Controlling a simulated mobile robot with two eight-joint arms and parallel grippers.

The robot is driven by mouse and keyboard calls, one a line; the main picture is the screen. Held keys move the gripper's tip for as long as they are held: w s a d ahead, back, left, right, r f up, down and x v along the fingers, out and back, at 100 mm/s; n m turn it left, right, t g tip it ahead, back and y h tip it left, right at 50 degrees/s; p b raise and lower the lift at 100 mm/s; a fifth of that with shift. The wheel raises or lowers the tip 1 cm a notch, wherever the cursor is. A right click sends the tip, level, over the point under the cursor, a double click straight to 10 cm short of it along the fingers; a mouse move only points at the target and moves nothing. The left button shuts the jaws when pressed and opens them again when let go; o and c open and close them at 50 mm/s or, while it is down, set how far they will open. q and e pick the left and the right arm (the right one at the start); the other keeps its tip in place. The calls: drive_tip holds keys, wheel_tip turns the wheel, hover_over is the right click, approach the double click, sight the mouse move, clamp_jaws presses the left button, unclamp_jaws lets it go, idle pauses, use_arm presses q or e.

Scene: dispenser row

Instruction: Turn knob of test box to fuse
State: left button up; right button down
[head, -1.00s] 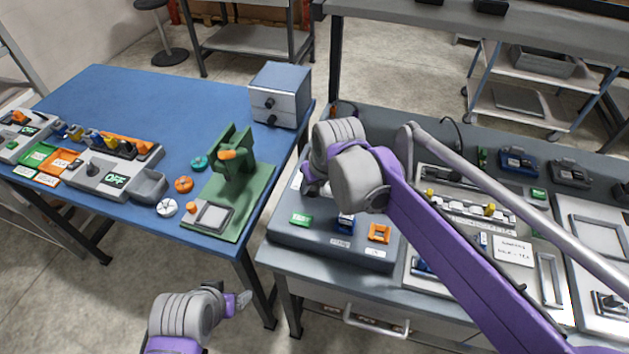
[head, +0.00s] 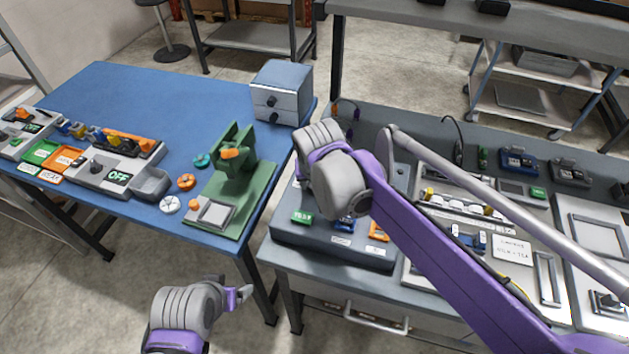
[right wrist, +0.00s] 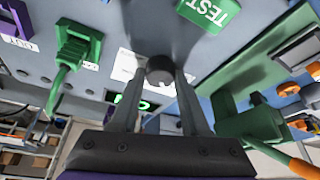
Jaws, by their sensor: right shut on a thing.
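The grey test box (head: 325,256) stands at the front left of the grey bench. Its green TEST label (head: 302,217) also shows in the right wrist view (right wrist: 208,10). In the right wrist view my right gripper (right wrist: 160,84) is shut on the dark round knob (right wrist: 160,68), one finger on each side. A lit green display (right wrist: 130,99) is partly covered by a finger, so its word is not readable. In the head view my own wrist hides the knob and the right fingertips. My left gripper (head: 243,298) hangs low in front of the blue table, away from the box; its jaw gap is unclear.
A green plug (right wrist: 76,44) with a cable sits beside the knob. A green press-like stand (head: 237,165) is on the blue table (head: 130,90), close left of my right wrist. More panels (head: 512,250) and modules fill the bench to the right.

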drive_tip(key=shift+c, duration=1.9)
unclamp_jaws()
drive_tip(key=v, duration=1)
drive_tip(key=shift+r+p, duration=0.3)
drive_tip(key=shift+r, duration=0.1)
drive_tip(key=shift+s+f, duration=0.1)
drive_tip(key=shift+s, duration=0.05)
